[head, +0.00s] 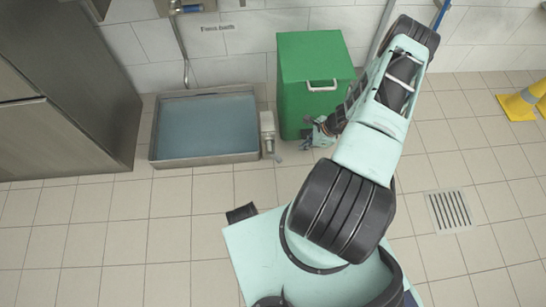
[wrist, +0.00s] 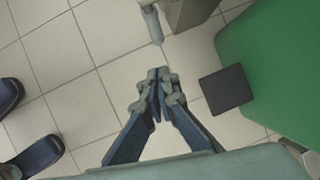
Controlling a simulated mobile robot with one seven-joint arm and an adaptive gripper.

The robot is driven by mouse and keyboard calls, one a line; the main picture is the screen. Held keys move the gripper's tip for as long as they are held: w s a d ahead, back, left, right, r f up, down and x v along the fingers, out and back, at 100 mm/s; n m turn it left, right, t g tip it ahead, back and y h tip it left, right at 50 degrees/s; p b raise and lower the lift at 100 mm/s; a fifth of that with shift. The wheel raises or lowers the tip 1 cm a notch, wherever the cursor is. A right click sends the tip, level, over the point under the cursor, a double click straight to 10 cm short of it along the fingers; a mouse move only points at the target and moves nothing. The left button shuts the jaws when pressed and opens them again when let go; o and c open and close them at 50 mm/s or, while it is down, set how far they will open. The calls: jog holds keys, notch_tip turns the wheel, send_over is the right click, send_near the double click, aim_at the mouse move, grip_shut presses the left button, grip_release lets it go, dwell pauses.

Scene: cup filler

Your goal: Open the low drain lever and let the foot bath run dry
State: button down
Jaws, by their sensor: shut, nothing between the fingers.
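The foot bath (head: 205,158) is a shallow steel basin on the floor by the back wall, with blue-grey water in it. A small drain valve body (head: 267,128) stands at its right side. The drain lever (head: 276,155) is a short grey handle low on that valve, pointing toward the front. In the wrist view the lever (wrist: 152,24) hangs at the top middle, ahead of my fingertips and apart from them. My gripper (wrist: 158,76) is shut and empty. In the head view my gripper (head: 308,140) is low, to the right of the lever, in front of the green bin.
A green bin (head: 312,100) with a white handle stands close to my gripper's right side. A steel cabinet (head: 70,110) is at the left. A yellow stand (head: 522,102) is at the far right, a floor grate (head: 449,210) at right. The tiles before the bath are clear.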

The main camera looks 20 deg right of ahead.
jog(key=b, duration=0.4)
send_near(279, 158)
notch_tip(279, 158, down, 5)
jog(key=d, duration=0.2)
jog(key=shift+w+a+f+b, duration=0.1)
jog(key=shift+w+a+f, duration=0.15)
jog(key=shift+a, duration=0.3)
jog(key=shift+w+a+f+b, duration=0.15)
jog(key=shift+w+a, duration=0.1)
jog(key=shift+a, duration=0.25)
jog(key=shift+w+a+f+b, duration=0.15)
jog(key=shift+w+a, duration=0.15)
jog(key=shift+a, duration=0.25)
jog(key=shift+w+a+f+b, duration=0.15)
jog(key=shift+a+f+b, duration=0.45)
jog(key=shift+f, duration=0.2)
jog(key=shift+r, duration=0.1)
jog(key=shift+d, duration=0.1)
